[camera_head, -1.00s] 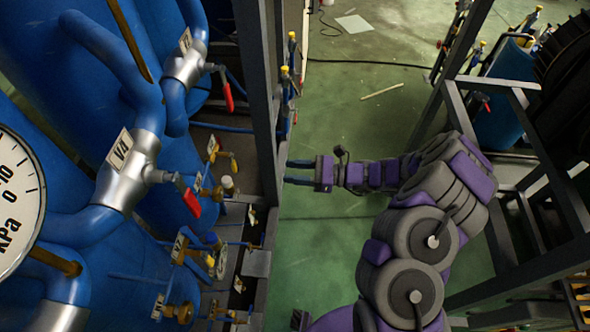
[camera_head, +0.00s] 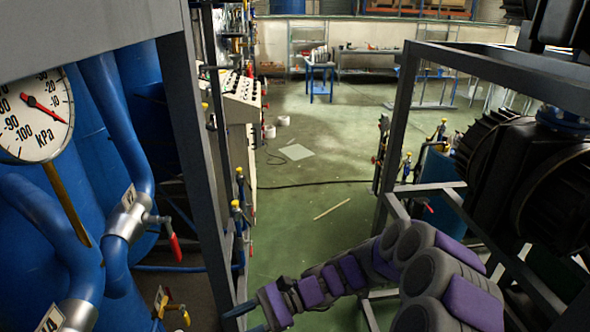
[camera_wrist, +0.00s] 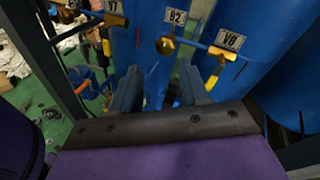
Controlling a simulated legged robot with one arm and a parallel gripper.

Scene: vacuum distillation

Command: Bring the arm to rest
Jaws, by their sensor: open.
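My arm, grey with purple pads, crosses the lower right of the head view. My gripper (camera_head: 248,318) is at its left end, near the bottom edge and beside the dark upright of the left frame. In the wrist view my gripper (camera_wrist: 158,86) shows two dark blue fingers standing apart with nothing between them. Beyond the fingers are blue tanks (camera_wrist: 215,30) and small yellow-handled valves labelled B2 (camera_wrist: 166,44) and V8 (camera_wrist: 222,52).
On the left are blue pipes, a valve with a red handle (camera_head: 175,247) and a kPa gauge (camera_head: 35,112). A dark metal frame (camera_head: 398,125) with black machinery (camera_head: 500,165) stands on the right. Green floor (camera_head: 300,215) lies open between, with a thin stick (camera_head: 332,209).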

